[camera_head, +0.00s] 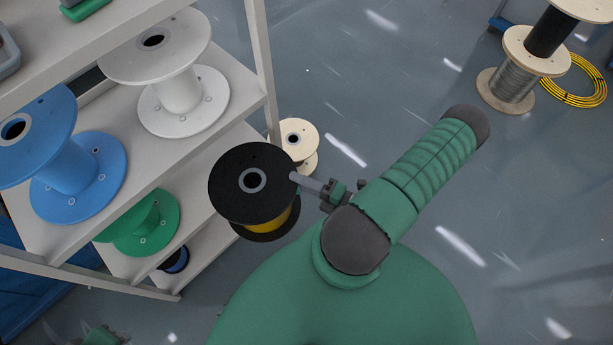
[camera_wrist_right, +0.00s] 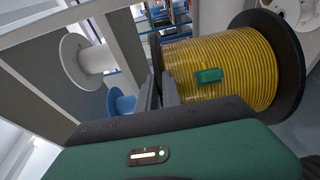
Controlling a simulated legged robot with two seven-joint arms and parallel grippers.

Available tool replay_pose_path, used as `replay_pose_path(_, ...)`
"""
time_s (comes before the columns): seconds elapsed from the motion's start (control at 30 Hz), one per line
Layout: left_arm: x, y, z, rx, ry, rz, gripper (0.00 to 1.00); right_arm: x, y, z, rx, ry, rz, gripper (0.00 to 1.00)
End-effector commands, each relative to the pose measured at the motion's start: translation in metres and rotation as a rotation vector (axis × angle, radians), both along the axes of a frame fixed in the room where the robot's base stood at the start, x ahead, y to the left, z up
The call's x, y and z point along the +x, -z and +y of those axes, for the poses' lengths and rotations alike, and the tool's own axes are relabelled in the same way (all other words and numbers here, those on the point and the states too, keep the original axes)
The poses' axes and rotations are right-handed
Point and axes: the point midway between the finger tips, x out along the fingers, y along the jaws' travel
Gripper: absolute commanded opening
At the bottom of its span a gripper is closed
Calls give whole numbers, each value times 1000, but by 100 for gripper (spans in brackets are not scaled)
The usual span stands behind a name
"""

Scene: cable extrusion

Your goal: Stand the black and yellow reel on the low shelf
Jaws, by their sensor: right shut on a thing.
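The black and yellow reel (camera_head: 268,226) has black flanges and yellow cable. It hangs upright in front of the shelf rack's right end, apart from the boards. My right gripper (camera_head: 302,181) is shut on the rim of its upper flange. In the right wrist view the reel (camera_wrist_right: 225,70) lies sideways beside the gripper fingers (camera_wrist_right: 162,92). The low shelf (camera_head: 196,183) holds a green reel (camera_head: 150,232) at its left; its right part looks bare, partly hidden by the held reel. A green part at the bottom left edge may be my left gripper; its fingers cannot be made out.
A white reel (camera_head: 182,90) and a blue reel (camera_head: 68,175) stand on the shelf above. A rack post (camera_head: 262,60) rises near the held reel. A pale reel (camera_head: 298,135) stands behind it. More reels and a yellow coil (camera_head: 573,98) are at far right. Floor between is open.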

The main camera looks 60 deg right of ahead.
Motion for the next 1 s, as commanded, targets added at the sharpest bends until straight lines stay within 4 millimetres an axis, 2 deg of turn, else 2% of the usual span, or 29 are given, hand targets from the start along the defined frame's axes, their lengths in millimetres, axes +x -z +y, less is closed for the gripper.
replay_pose_path(1.0,0,18,0,0,0,0,36,101,1,-23,1,-3,-6,0)
